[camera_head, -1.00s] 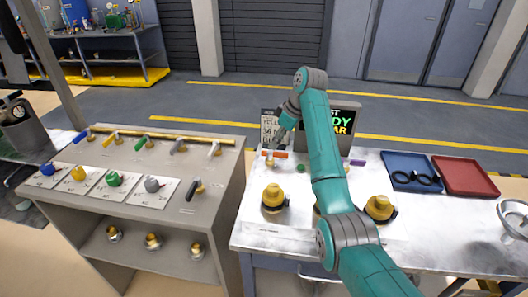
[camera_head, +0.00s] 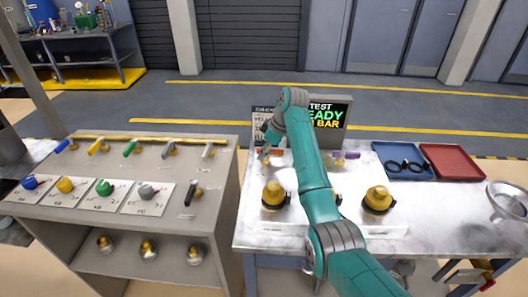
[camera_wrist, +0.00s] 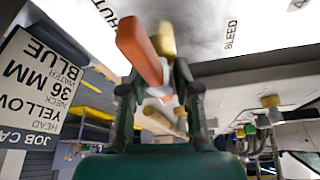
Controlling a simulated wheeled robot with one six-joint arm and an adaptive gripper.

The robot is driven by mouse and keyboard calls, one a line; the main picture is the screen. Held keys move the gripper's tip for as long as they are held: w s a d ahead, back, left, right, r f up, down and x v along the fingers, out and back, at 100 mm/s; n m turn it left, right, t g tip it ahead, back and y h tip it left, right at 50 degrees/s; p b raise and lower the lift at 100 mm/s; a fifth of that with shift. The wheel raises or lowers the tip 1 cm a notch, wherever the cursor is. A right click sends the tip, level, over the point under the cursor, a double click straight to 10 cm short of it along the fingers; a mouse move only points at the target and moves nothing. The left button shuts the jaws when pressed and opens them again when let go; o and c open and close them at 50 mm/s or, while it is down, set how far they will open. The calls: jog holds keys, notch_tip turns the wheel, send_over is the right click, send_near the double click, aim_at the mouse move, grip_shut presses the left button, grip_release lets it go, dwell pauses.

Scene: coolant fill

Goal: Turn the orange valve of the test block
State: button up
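The orange valve's handle (camera_wrist: 140,48) is large in the wrist view, with its brass body (camera_wrist: 167,40) beside it. In the head view the orange handle (camera_head: 277,153) shows at the back left of the white table, partly hidden by my arm. My gripper (camera_wrist: 160,75) is at the handle, with one finger on each side of its near end. The fingers look apart, with a gap on the right side of the handle; I cannot tell whether either touches it. In the head view my gripper (camera_head: 266,148) is small and blurred, beside the valve.
A job card (camera_head: 264,122) and a test display (camera_head: 328,116) stand behind the valve. A purple handle (camera_head: 346,155) is to the right. Yellow-brass fittings (camera_head: 273,193) (camera_head: 377,199) stand in front. Blue (camera_head: 402,148) and red (camera_head: 455,150) trays lie right.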

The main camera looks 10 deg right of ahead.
grip_shut()
jog(key=shift+m, duration=0.3)
jog(key=m+t+h, duration=0.1)
jog(key=m, duration=0.2)
jog(key=shift+m, duration=0.3)
jog(key=m+h, duration=0.1)
jog(key=m, duration=0.2)
jog(key=shift+m+t, duration=0.3)
jog(key=shift+t, duration=0.1)
jog(key=m+h, duration=0.2)
jog(key=m, duration=0.2)
jog(key=shift+m, duration=0.3)
jog(key=shift+d+m+g+h, duration=0.15)
jog(key=shift+m+h, duration=0.35)
jog(key=shift+m, duration=0.75)
jog(key=shift+m+g+h, duration=0.15)
jog(key=shift+m+h, duration=0.35)
jog(key=shift+m, duration=0.75)
